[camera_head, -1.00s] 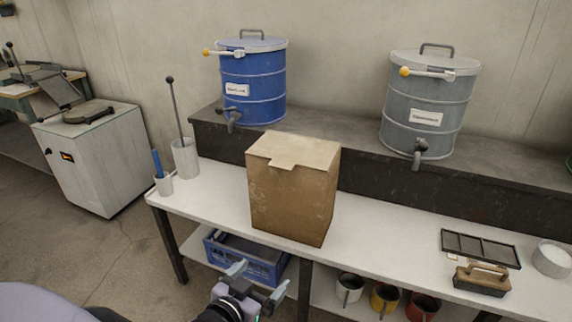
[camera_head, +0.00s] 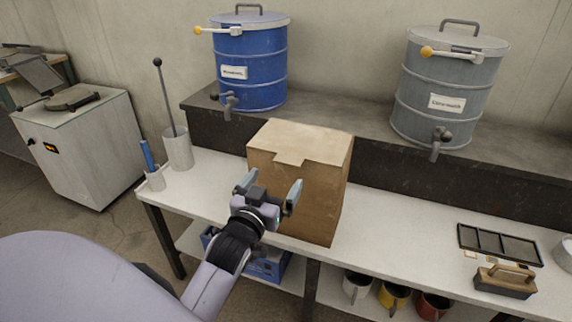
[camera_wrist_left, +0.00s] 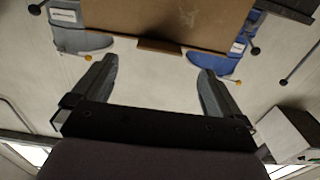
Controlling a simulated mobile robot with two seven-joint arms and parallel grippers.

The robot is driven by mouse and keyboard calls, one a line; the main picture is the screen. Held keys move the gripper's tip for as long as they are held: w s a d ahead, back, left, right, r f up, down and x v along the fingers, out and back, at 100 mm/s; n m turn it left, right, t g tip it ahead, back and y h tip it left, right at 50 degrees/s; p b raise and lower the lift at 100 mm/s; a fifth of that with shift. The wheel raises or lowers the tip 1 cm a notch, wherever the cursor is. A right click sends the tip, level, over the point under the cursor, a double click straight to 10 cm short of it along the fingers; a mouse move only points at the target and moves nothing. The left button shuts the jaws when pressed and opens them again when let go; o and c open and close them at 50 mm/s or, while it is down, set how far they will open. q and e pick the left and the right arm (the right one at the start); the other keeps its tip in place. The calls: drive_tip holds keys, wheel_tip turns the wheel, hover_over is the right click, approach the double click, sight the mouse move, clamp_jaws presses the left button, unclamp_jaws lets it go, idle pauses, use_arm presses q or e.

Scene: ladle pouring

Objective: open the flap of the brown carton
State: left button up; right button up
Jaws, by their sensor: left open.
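The brown carton (camera_head: 318,200) stands upright on the white table. Its top flap (camera_head: 305,138) lies shut, with a tab (camera_head: 290,158) folded over the upper front edge. In the left wrist view the carton (camera_wrist_left: 180,18) shows at the top of the picture, with the tab (camera_wrist_left: 159,46) at its edge. My left gripper (camera_head: 268,190) is open and empty, in front of the carton's left front and below the tab. Its two fingers (camera_wrist_left: 158,85) are spread apart in the left wrist view, and nothing is between them. My right gripper is not in view.
A blue drum (camera_head: 252,65) and a grey drum (camera_head: 447,90) with taps stand on the dark raised shelf behind. A white holder (camera_head: 178,150) with a ladle stands left of the carton. Table between is clear.

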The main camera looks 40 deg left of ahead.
sight(284, 163)
use_arm(q)
drive_tip(key=shift+x, duration=3.3)
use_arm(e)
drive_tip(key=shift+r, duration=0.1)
use_arm(q)
drive_tip(key=shift+c, duration=0.3)
drive_tip(key=c, duration=1.5)
drive_tip(key=shift+o, duration=0.2)
drive_tip(key=shift+r, duration=0.1)
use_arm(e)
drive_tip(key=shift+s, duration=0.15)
use_arm(q)
drive_tip(key=shift+w+r, duration=0.1)
drive_tip(key=shift+r, duration=0.2)
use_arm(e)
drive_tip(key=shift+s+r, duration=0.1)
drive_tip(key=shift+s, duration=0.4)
use_arm(q)
drive_tip(key=shift+r, duration=0.1)
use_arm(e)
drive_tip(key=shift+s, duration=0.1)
